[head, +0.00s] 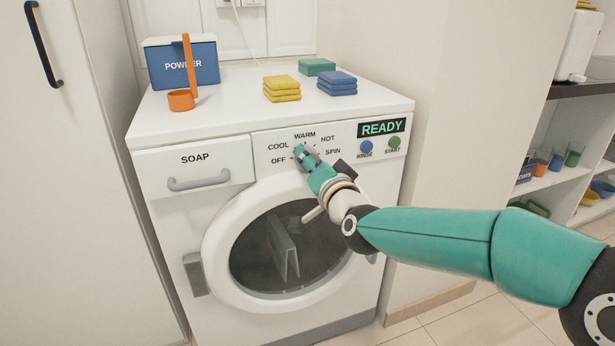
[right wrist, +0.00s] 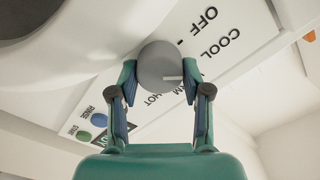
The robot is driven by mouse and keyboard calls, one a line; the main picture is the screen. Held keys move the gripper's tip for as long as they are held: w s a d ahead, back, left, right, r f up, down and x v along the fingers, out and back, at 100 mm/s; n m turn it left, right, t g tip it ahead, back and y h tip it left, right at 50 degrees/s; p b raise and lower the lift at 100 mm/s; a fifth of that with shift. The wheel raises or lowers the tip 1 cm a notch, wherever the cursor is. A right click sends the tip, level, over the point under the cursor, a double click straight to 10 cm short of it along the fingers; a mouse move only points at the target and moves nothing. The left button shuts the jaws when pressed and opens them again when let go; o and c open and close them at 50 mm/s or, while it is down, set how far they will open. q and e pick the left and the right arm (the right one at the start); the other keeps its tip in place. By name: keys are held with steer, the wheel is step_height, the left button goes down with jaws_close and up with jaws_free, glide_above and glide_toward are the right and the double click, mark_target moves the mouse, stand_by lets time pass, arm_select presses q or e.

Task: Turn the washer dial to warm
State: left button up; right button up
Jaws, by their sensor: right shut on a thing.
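The washer (head: 170,222) stands ahead in the head view, with its labels OFF, COOL, WARM, HOT and SPIN around the dial. My right gripper (head: 304,152) reaches the panel there and hides most of the dial. In the right wrist view the round grey dial (right wrist: 158,62) sits between the two fingers of my right gripper (right wrist: 158,80), shut on it from both sides. The dial's white mark points right in that view, toward the COOL and WARM side; the exact setting is hard to tell. WARM is partly hidden by a finger. My left gripper is out of view.
A blue RINSE button (head: 366,147) and a green START button (head: 394,142) sit right of the dial, below the READY display (head: 381,128). The soap drawer (head: 195,165) is shut.

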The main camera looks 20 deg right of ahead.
steer(key=shift+d+f+m+b, duration=0.15)
steer(key=shift+m+b, duration=0.65)
steer(key=shift+m, duration=1.4)
steer(key=shift+d+f+m+b, duration=0.1)
steer(key=shift+m+b, duration=0.65)
steer(key=shift+m, duration=1.45)
steer(key=o, duration=1.1)
steer(key=shift+o, duration=0.2)
steer(key=shift+a, duration=0.1)
steer(key=shift+s, duration=0.1)
